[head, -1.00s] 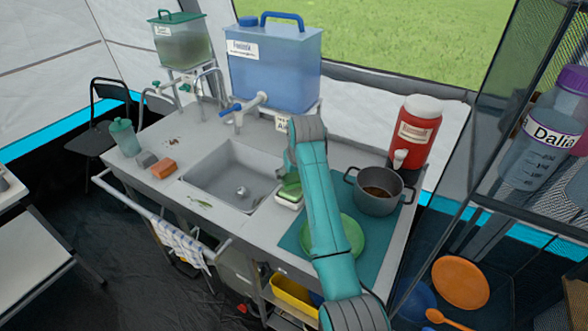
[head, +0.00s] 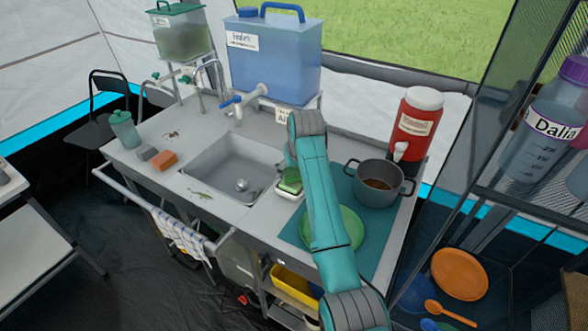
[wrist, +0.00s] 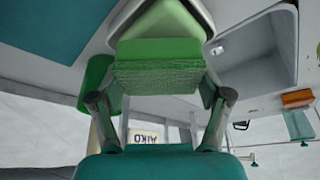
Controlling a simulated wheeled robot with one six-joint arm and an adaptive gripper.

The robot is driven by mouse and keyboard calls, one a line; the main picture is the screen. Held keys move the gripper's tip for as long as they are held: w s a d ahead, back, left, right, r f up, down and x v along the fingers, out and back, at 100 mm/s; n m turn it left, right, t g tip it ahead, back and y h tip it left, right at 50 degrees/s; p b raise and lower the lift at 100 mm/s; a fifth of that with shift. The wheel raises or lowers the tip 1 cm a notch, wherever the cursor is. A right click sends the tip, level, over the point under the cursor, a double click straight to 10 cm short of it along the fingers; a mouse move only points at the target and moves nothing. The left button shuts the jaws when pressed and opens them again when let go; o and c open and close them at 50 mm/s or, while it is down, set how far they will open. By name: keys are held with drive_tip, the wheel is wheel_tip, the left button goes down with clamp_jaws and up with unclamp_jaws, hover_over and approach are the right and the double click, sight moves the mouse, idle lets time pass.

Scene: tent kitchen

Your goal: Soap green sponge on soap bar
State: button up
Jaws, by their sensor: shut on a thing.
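In the wrist view, my gripper (wrist: 160,88) is shut on the green sponge (wrist: 158,76), with a finger on each side of it. The light green soap bar (wrist: 165,18) lies in a white dish (wrist: 124,18) just beyond the sponge. The sponge overlaps the bar in the picture; I cannot tell whether they touch. In the head view, my gripper (head: 291,172) is over the white dish (head: 289,195), right of the sink, and my arm partly hides it. Green shows there, but sponge and bar are hard to tell apart.
The sink (head: 232,168) is left of the dish. A green plate (head: 345,229) on a teal mat (head: 292,234) and a grey pot (head: 377,200) are to the right. A blue water container (head: 275,62) stands behind. An orange sponge (head: 163,160) lies far left.

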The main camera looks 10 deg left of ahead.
drive_tip(key=shift+f, duration=1.05)
idle(0.9)
idle(0.5)
drive_tip(key=shift+r, duration=3.55)
